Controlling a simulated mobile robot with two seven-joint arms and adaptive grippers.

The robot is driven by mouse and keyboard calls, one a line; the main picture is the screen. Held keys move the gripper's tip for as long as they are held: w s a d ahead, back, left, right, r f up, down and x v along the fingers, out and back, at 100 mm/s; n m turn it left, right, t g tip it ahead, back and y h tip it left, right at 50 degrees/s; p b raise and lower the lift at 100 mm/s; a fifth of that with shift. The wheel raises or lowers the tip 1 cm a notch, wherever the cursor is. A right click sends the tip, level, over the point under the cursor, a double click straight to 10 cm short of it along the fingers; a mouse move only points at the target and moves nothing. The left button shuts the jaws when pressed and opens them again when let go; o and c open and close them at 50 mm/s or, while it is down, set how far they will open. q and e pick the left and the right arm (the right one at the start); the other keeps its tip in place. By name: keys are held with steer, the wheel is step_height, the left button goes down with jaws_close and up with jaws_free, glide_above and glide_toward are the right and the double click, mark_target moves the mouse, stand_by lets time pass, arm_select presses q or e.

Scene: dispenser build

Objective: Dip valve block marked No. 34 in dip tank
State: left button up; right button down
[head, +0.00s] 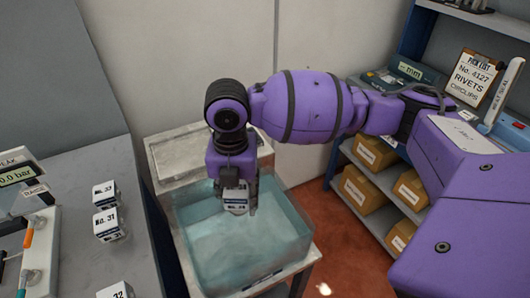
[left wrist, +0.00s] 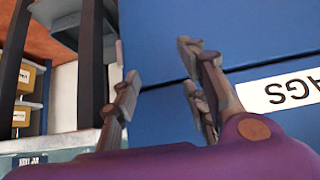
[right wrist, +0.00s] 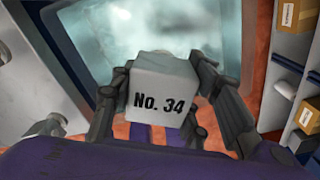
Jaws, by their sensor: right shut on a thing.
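The valve block marked No. 34 (head: 235,198) is a small pale cube held in my right gripper (head: 234,203), over the dip tank in the head view. In the right wrist view the block (right wrist: 162,88) sits between the fingers of the right gripper (right wrist: 165,95), its No. 34 face toward the camera. The dip tank (head: 290,270) is a clear-walled tank of bluish liquid; it also shows in the right wrist view (right wrist: 75,25). I cannot tell whether the block touches the liquid. My left gripper (left wrist: 165,95) shows in the left wrist view, fingers apart and empty, before a blue surface.
Blocks No. 33 (head: 104,194), No. 31 (head: 108,224) and No. 32 (head: 116,290) stand on the grey bench (head: 75,175) at left. A metal tray (head: 180,155) adjoins the tank's back. Shelves with cardboard boxes (head: 362,190) stand at right. A "PEAK" gauge (head: 18,172) is at far left.

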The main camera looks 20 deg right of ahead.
steer(key=shift+f+b, duration=0.4)
steer(key=shift+f, duration=0.4)
step_height(320, 180, down, 3)
steer(key=shift+f+b, duration=0.2)
steer(key=shift+b, duration=0.85)
step_height(320, 180, down, 12)
steer(key=b, duration=1)
steer(key=shift+r, duration=0.15)
steer(key=shift+f+b, duration=0.3)
steer(key=shift+b, duration=0.2)
steer(key=shift+f+b, duration=0.5)
steer(key=shift+b, duration=0.15)
arm_select(q)
steer(key=s+f+g, duration=0.1)
steer(key=s+f, duration=0.2)
steer(key=f, duration=1.1)
steer(key=shift+s+f, duration=0.25)
steer(key=shift+f, duration=0.05)
steer(key=shift+s+f, duration=0.1)
steer(key=shift+s, duration=0.2)
